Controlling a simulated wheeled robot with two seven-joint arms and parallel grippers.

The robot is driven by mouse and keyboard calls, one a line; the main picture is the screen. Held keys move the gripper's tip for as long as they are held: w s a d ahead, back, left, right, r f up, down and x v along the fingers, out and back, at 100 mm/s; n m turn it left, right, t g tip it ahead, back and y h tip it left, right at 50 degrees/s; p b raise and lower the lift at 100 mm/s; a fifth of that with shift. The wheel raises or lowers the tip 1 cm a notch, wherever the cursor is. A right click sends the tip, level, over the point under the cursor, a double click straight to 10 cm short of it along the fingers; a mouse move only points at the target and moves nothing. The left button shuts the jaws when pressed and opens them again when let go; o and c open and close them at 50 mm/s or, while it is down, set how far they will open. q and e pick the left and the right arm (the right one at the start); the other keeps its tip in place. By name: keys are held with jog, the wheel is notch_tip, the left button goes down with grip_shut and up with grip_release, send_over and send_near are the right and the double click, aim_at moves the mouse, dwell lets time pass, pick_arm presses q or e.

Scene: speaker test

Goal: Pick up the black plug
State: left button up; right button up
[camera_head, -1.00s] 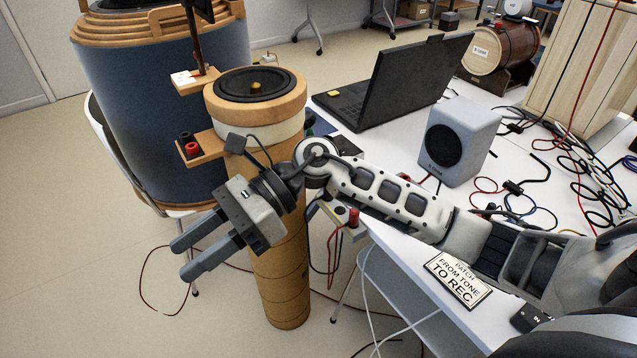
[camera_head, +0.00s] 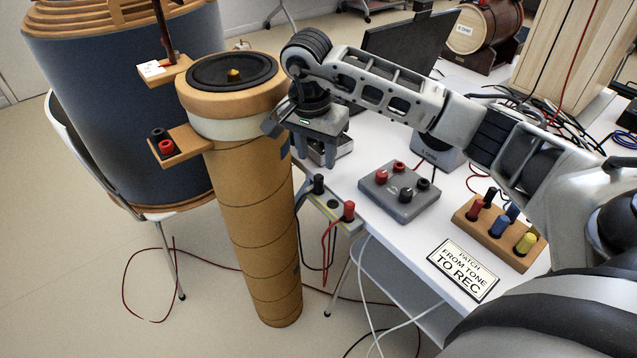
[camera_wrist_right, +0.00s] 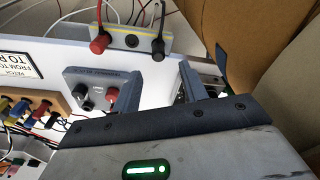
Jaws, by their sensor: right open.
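A black plug (camera_head: 318,185) stands upright at the far end of a pale terminal strip (camera_head: 333,206) at the table's left edge. A red plug (camera_head: 348,211) stands at its near end. The black plug also shows in the right wrist view (camera_wrist_right: 158,47), with the red plug to its left. My right gripper (camera_head: 316,155) is open and points down beside the speaker column, just beyond the black plug in the head view. Its fingers (camera_wrist_right: 170,68) show apart and empty in the wrist view, clear of the plug. My left gripper is out of view.
A tall brown speaker column (camera_head: 255,220) stands close on the left. On the white table are a grey terminal box (camera_head: 400,196), a wooden block with coloured plugs (camera_head: 500,232) and a sign (camera_head: 463,268). A dark laptop (camera_head: 408,48) is partly behind my arm.

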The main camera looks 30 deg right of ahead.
aim_at(319, 176)
jog(key=shift+d+f, duration=0.2)
jog(key=shift+f, duration=1.55)
jog(key=shift+d+f, duration=0.15)
jog(key=shift+f, duration=1.55)
grip_shut()
